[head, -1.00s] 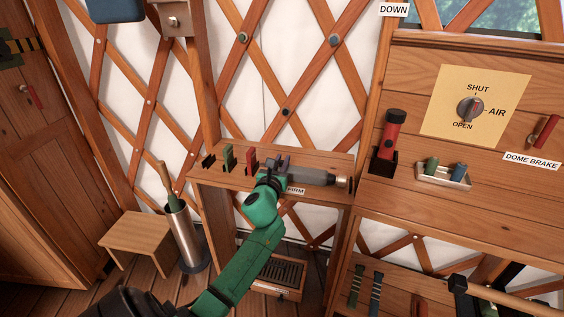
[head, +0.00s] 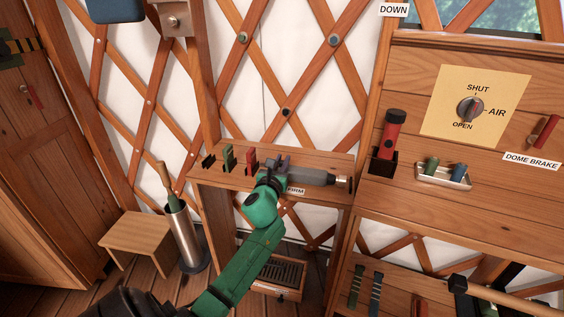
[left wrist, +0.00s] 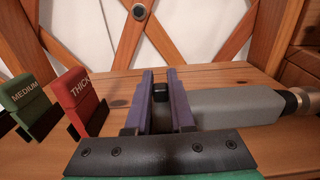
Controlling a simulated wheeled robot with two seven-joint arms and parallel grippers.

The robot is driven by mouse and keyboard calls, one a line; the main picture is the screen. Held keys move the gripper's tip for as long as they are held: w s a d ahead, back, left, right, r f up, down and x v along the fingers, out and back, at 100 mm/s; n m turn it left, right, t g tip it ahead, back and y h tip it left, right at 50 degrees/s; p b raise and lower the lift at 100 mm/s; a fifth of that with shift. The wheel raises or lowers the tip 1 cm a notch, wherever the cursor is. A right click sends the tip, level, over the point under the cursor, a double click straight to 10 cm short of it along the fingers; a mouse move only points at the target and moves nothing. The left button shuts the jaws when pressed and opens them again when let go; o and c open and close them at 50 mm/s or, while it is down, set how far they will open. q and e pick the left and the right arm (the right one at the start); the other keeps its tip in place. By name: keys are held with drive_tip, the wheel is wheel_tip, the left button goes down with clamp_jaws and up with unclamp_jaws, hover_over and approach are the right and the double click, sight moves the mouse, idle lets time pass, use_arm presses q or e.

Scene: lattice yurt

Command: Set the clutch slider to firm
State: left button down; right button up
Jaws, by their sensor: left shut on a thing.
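A grey powered driver (head: 318,177) lies on the wooden shelf with its tip to the right. It also shows in the left wrist view (left wrist: 230,106). A small black knob (left wrist: 160,92), which looks like the clutch slider, is at its left end. My left gripper (left wrist: 162,95) has its two purple fingers on either side of this knob, shut on it. In the head view the left gripper (head: 279,162) reaches the shelf from the front and hides the driver's left part. A label (head: 297,191) reading FIRM, partly hidden, is on the shelf's front edge. My right gripper is out of view.
Green and red slabs, the medium one (left wrist: 26,103) and the thick one (left wrist: 80,98), stand left of the driver. A red torch (head: 390,137) and a small tray (head: 428,178) are on the bench at right. A post and lattice stand close behind the shelf.

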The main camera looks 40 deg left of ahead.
sight(311, 176)
use_arm(q)
drive_tip(key=shift+f, duration=0.1)
idle(0.3)
drive_tip(key=shift+w+d, duration=0.25)
drive_tip(key=shift+d, duration=0.3)
drive_tip(key=shift+w+d, duration=0.2)
drive_tip(key=shift+d, duration=0.35)
drive_tip(key=c, duration=0.8)
unclamp_jaws()
drive_tip(key=shift+o, duration=0.2)
